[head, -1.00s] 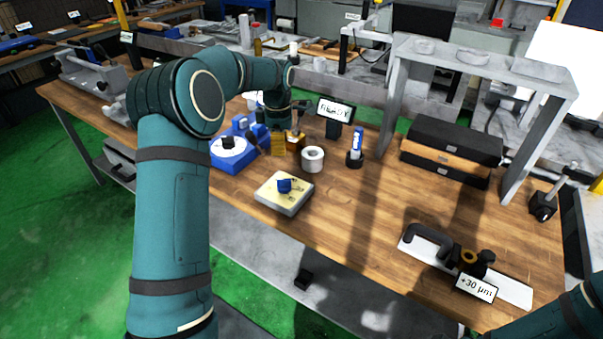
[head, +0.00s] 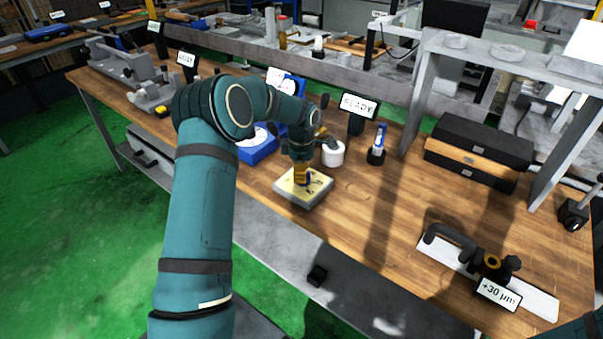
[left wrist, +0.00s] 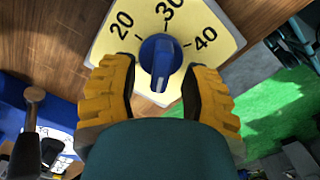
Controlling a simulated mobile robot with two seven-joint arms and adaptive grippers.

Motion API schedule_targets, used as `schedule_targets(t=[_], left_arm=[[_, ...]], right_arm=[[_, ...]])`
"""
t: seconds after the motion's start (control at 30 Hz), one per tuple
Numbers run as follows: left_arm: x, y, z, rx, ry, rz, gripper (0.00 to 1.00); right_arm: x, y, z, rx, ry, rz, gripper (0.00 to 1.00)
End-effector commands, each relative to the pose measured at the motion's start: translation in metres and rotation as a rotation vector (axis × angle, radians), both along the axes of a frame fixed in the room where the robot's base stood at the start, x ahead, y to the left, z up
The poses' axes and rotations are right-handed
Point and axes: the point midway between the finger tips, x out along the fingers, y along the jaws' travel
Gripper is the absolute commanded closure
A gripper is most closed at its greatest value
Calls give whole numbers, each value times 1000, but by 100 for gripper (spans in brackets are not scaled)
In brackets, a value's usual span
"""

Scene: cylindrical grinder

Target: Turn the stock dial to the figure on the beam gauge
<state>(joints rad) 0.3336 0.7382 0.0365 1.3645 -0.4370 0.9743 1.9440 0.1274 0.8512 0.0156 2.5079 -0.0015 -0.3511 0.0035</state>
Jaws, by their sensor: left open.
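The stock dial (left wrist: 160,58) is a blue knob on a pale yellow plate (left wrist: 110,45) with the figures 20, 30 and 40 in the left wrist view. In the head view the left gripper (head: 301,178) is over the plate and mostly hides the knob. The beam gauge (head: 488,263) lies at the front right of the bench, with a label (head: 498,294) reading +30 µm. My right gripper is not in view.
A white roll (head: 333,154) and a blue-and-white bottle on a black base (head: 377,146) stand behind the plate. A READY sign (head: 359,106) is behind them. A blue device (head: 257,148) is left of the gripper. Bare wood lies between plate and gauge.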

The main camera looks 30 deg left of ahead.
Motion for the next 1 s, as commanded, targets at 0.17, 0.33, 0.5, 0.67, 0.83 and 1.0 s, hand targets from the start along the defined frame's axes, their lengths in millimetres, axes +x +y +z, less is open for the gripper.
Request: schedule_targets(t=[0.17,0.33,0.5,0.67,0.83,1.0], left_arm=[[0,0,-3,0,0,0,54],[0,0,-3,0,0,0,55],[0,0,-3,0,1,0,100],[0,0,-3,0,1,0,100],[0,0,-3,-1,2,-5,100],[0,0,-3,-1,3,-42,100]], right_arm=[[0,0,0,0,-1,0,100],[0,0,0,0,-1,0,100],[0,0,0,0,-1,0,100],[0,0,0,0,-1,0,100],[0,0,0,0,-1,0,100],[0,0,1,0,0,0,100]])
